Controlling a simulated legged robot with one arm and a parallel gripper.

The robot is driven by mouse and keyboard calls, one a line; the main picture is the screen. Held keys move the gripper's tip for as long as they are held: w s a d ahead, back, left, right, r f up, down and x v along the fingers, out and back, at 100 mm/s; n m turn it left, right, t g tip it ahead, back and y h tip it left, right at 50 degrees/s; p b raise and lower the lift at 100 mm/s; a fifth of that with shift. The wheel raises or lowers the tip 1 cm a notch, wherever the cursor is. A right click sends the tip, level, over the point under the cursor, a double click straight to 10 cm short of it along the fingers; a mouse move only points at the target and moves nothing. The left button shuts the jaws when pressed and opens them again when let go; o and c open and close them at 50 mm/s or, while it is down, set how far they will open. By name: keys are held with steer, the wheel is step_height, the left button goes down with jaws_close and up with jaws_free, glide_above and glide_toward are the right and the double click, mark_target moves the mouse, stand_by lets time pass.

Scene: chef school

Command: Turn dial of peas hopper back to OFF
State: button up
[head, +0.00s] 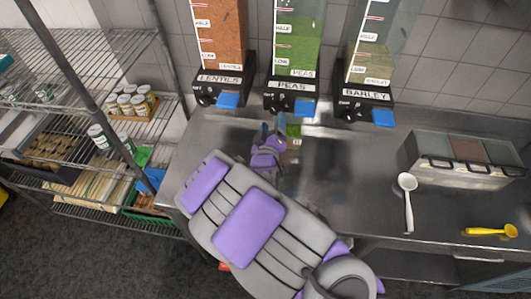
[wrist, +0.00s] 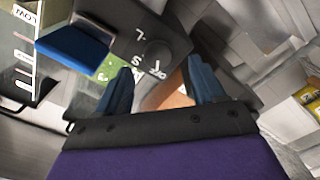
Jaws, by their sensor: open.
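The peas hopper (head: 297,45) stands between the lentils and barley hoppers, with green contents and a black base (head: 291,88) labelled PEAS. Its dial (head: 271,103) is a small dark knob left of the blue tab (head: 303,104). In the wrist view a round black dial (wrist: 157,53) shows beyond the fingertips, with white OFF, S and L marks around it. Which mark it points to is not clear. My gripper (head: 271,131) is below and in front of the peas base. In the wrist view its blue fingers (wrist: 161,75) are apart and empty, short of the dial.
The lentils hopper (head: 221,35) and barley hopper (head: 376,55) flank it. A small green-filled container (head: 293,131) is under the peas hopper, close to my gripper. A white ladle (head: 407,195), yellow spoon (head: 490,231) and lidded bins (head: 463,160) are right. A wire shelf (head: 80,60) stands left.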

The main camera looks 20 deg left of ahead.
steer(key=p+v, duration=0.7)
steer(key=v, duration=0.5)
steer(key=shift+s+a+p, duration=0.15)
steer(key=shift+s+p, duration=0.15)
steer(key=shift+f, duration=0.15)
steer(key=w+d+f+m+g+h+b, duration=0.35)
steer(key=d+f+m+g+b, duration=0.2)
steer(key=d+m+g, duration=0.4)
steer(key=s+d+r+m+g+b, duration=0.1)
steer(key=s+d+r+g+b, duration=0.2)
steer(key=s+d, duration=0.8)
steer(key=s+d+r+m+g+b, duration=0.1)
steer(key=s+d+r+g+b, duration=0.3)
steer(key=s+d, duration=0.8)
steer(key=s+r+g+h, duration=0.1)
steer(key=s+r+g, duration=0.1)
steer(key=s+r, duration=0.2)
steer(key=shift+s+g, duration=0.35)
steer(key=shift+s, duration=0.3)
